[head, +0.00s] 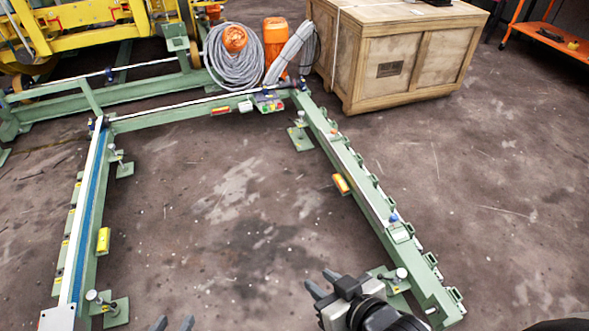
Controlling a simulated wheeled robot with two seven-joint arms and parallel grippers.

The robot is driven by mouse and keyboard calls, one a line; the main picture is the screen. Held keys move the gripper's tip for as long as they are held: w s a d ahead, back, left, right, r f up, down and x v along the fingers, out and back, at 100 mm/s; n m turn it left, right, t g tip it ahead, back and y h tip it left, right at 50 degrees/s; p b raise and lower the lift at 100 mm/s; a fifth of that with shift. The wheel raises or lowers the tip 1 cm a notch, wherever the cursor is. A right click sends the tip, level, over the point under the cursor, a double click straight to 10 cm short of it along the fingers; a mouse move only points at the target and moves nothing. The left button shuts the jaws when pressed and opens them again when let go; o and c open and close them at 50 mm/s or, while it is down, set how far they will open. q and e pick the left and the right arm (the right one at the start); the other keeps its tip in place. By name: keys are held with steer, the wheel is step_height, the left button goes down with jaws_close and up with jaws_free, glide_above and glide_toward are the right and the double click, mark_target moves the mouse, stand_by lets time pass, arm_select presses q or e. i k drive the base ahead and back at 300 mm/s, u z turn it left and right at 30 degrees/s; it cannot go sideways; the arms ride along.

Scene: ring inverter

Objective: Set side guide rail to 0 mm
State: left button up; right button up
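A green floor frame has two long side beams. The right beam (350,165) carries a pale rail along its top and several small green brackets on its outer side. A pale block (401,233) with a blue knob (393,217) sits on this beam. The left beam (97,200) carries a white rail (82,220) beside a blue strip. No scale reading is legible. My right gripper (322,284) is near the right beam's near end, its fingers apart and nothing between them.
A wooden crate (385,60) stands behind the right beam. Coiled grey cable (232,68) and an orange object (275,42) are at the back. Yellow machinery (80,25) is at back left. An orange cart (550,35) is far right. The floor between the beams is clear.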

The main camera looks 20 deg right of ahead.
mark_target(383, 226)
steer(key=u, duration=0.3)
steer(key=i, duration=1.65)
steer(key=z, duration=1.35)
steer(key=i, duration=0.9)
steer(key=z, duration=0.75)
steer(key=i, duration=0.45)
steer(key=z, duration=0.1)
